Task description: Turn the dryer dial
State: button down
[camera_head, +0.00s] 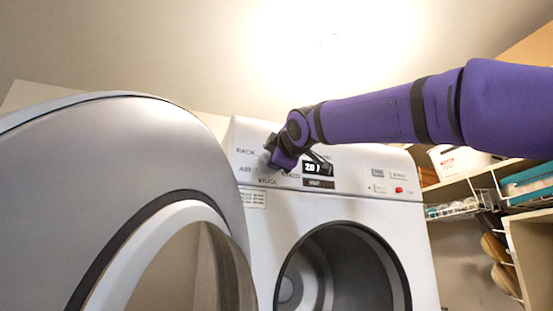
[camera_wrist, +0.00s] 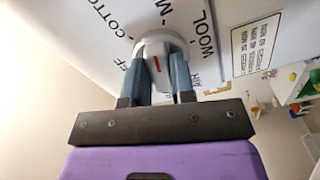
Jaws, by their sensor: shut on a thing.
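The white dryer (camera_head: 262,216) stands in the middle of the head view, its control panel across the top. Its dial (camera_wrist: 157,50) is round and pale with a red mark, and shows in the wrist view among labels such as COTTON and WOOL. My gripper (camera_wrist: 165,62) is shut on the dial, one blue-grey finger on each side. In the head view my gripper (camera_head: 270,163) is at the panel's left part, and it mostly hides the dial there.
A large round grey door (camera_head: 150,150) stands open at the left foreground. The dryer's drum opening (camera_head: 345,270) is uncovered. Shelves (camera_head: 470,180) with a teal container (camera_head: 528,187) and a white bin are at the right.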

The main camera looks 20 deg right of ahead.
jog(key=shift+a+f+m, duration=0.1)
jog(key=shift+f+m, duration=0.05)
jog(key=shift+m, duration=2.3)
jog(key=shift+a+f+m, duration=0.1)
jog(key=shift+m, duration=2.3)
jog(key=shift+a+f+m, duration=0.1)
jog(key=shift+f+m, duration=0.05)
jog(key=shift+m, duration=2.3)
jog(key=c, duration=1)
grip_release()
jog(key=shift+o, duration=0.2)
jog(key=shift+r, duration=0.1)
jog(key=shift+s, duration=0.1)
